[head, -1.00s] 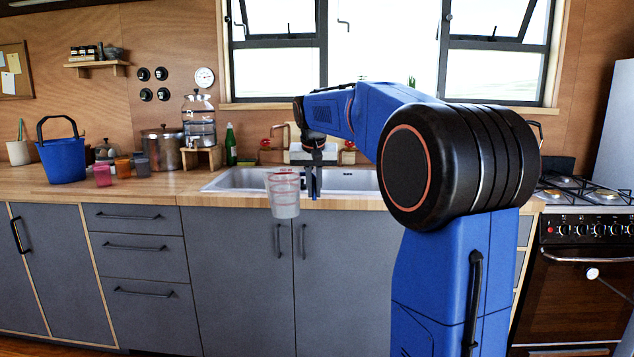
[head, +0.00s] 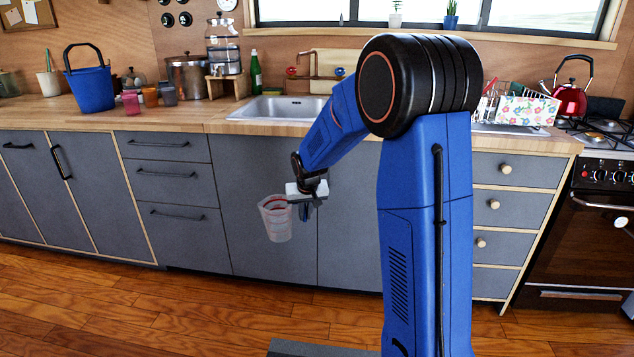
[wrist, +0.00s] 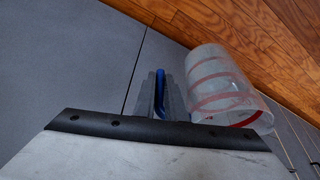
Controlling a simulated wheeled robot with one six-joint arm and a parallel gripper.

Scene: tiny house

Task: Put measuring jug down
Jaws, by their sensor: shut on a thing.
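The clear measuring jug (head: 276,220) with red markings hangs in front of the grey cabinet doors, below the counter's front edge. It is slightly tilted in the head view. My gripper (head: 305,208) is to its right, shut on the jug's blue handle. In the wrist view the gripper's fingers (wrist: 161,100) close around the blue handle, and the jug body (wrist: 221,88) lies to their right. Part of the handle is hidden between the fingers.
The wooden counter (head: 150,118) has a clear stretch left of the sink (head: 280,107). A blue bucket (head: 90,88), small cups (head: 131,102) and a steel pot (head: 187,75) stand farther back. Wooden floor (head: 180,310) lies open below.

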